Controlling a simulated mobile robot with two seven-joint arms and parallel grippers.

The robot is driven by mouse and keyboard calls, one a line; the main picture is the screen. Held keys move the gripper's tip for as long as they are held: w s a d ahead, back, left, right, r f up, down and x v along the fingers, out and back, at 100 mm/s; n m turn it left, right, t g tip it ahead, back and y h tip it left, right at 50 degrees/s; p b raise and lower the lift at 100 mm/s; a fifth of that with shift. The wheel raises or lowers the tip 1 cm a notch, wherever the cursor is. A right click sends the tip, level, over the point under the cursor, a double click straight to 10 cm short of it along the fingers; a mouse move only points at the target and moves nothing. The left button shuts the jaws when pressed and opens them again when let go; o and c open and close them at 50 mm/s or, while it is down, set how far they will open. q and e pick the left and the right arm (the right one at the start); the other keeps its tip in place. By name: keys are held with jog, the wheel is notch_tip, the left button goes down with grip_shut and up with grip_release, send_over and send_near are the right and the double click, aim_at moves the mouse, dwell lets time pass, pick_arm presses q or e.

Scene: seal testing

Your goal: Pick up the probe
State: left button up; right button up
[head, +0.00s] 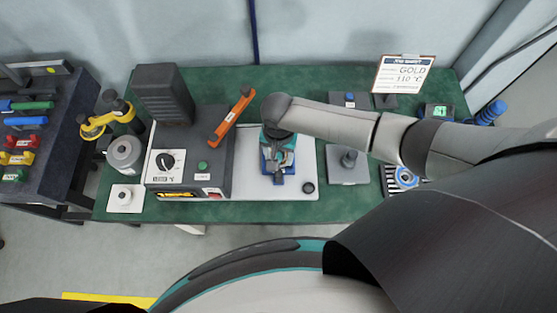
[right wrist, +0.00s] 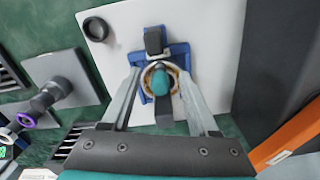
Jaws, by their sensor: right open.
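My right gripper (head: 278,160) is over a blue fixture (head: 290,170) on a white board; its fingertips are mostly hidden in the head view. In the right wrist view its open fingers (right wrist: 159,82) stand on either side of a round teal-topped piece (right wrist: 159,82) in a pale ring on the blue fixture (right wrist: 180,52). I cannot tell whether the fingers touch it. A dark upright post with a purple ring (right wrist: 42,103) stands on a grey plate, also seen in the head view (head: 349,158). I cannot tell which piece is the probe. My left gripper is not in view.
A control box with a dial (head: 190,160) and an orange lever (head: 232,116) stand left of the white board (head: 255,208). A job sheet (head: 402,74) stands at the back right. The green table's (head: 350,210) front strip is clear.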

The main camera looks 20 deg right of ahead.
jog(key=shift+f, duration=0.2)
jog(key=shift+c, duration=0.3)
grip_shut()
